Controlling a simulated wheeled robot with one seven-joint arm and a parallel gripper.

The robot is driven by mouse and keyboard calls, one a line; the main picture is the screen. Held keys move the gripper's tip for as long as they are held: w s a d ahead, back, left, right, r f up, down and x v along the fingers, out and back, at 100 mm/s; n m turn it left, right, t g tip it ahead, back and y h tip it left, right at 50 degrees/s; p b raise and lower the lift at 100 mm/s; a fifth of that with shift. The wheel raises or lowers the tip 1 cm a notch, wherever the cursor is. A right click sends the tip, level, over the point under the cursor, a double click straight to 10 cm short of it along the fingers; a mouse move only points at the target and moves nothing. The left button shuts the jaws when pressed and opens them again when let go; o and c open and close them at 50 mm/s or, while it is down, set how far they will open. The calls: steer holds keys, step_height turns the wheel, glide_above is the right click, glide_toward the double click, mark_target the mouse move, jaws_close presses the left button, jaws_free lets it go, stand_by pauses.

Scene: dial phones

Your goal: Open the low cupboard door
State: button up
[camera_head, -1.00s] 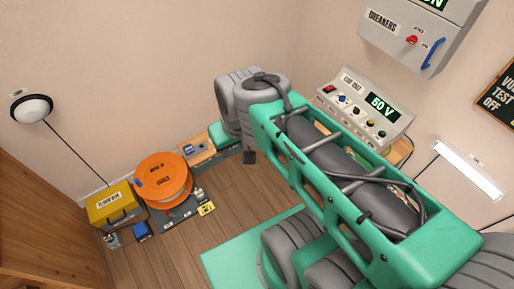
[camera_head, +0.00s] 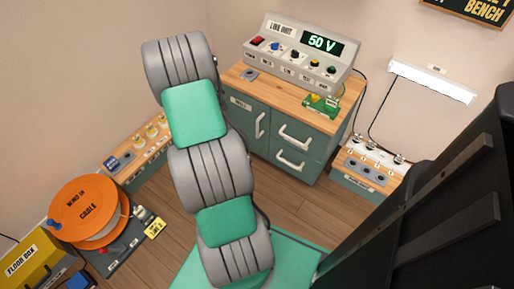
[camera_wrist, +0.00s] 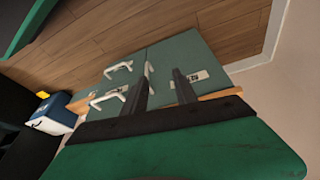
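The low cupboard door (camera_head: 246,118) is a teal panel with a white label and a white bar handle (camera_head: 260,125), in the left front of a wood-topped cabinet. It looks closed. In the wrist view the door (camera_wrist: 178,55) appears turned, with its handle (camera_wrist: 148,72) close to the left fingertip in the picture. My gripper (camera_wrist: 160,88) shows there as two dark fingers spread apart with nothing between them. The fingers overlap part of the cabinet front; contact with the handle cannot be made out. I cannot make out the fingertips in the head view.
Beside the door are two drawers with white handles (camera_head: 294,136). A control unit (camera_head: 302,52) and a green board (camera_head: 321,104) sit on the cabinet top. An orange cable reel (camera_head: 88,211) stands at left, a low socket box (camera_head: 369,171) at right. Floor (camera_head: 292,207) before the cabinet is clear.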

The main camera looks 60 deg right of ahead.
mark_target(257, 136)
steer(key=s+d+f+m+b, duration=0.1)
steer(key=s+d+f, duration=0.2)
steer(key=f, duration=0.4)
steer(key=s+d+f+m+g+b, duration=0.1)
steer(key=s+d+f+m+b, duration=0.1)
steer(key=s+d+f, duration=0.2)
steer(key=s+d+f+m+b, duration=0.1)
steer(key=s+d+f+b, duration=0.1)
steer(key=f, duration=0.7)
steer(key=shift+s+d+f+m+g, duration=0.15)
steer(key=shift+s+d+f+m, duration=0.05)
steer(key=shift+s+d, duration=0.2)
steer(key=shift+s+d+f+m+g, duration=0.2)
steer(key=shift+s+d, duration=0.1)
steer(key=shift+s, duration=0.15)
steer(key=shift+r, duration=0.1)
steer(key=shift+c, duration=0.5)
jaws_close()
